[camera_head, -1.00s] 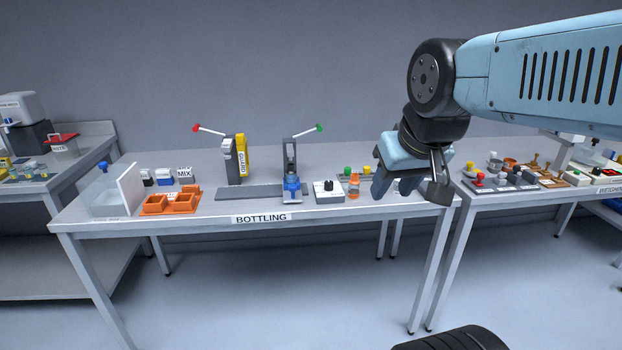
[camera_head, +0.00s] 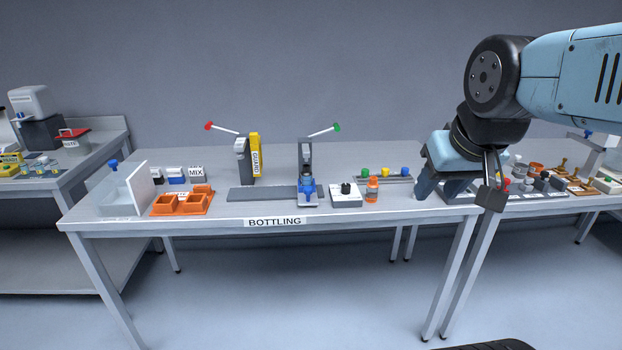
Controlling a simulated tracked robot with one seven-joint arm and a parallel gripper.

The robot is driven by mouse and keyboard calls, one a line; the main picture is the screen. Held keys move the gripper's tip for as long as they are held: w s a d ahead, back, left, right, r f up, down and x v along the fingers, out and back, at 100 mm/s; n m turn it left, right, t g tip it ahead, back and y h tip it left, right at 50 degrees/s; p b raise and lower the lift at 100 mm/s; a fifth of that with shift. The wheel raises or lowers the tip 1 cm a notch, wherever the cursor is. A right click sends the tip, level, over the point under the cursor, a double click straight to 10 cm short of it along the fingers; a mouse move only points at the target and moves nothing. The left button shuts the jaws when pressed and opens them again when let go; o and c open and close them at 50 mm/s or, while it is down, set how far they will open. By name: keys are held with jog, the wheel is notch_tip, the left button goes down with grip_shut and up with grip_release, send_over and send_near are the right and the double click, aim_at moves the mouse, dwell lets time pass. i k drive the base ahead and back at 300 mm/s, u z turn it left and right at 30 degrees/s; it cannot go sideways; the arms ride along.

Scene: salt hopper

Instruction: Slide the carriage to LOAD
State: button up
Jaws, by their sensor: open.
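A dark flat rail (camera_head: 256,194) lies on the bottling table. At its right end is a grey upright stand with a blue part (camera_head: 307,188) low at its front, which may be the carriage; I cannot tell for sure. No LOAD mark is readable from here. My gripper (camera_head: 458,193) is open and points down over the right end of the table.
A cluttered bench stands at the right.

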aim_at(307, 188)
jog(key=i, duration=0.9)
jog(key=u, duration=0.05)
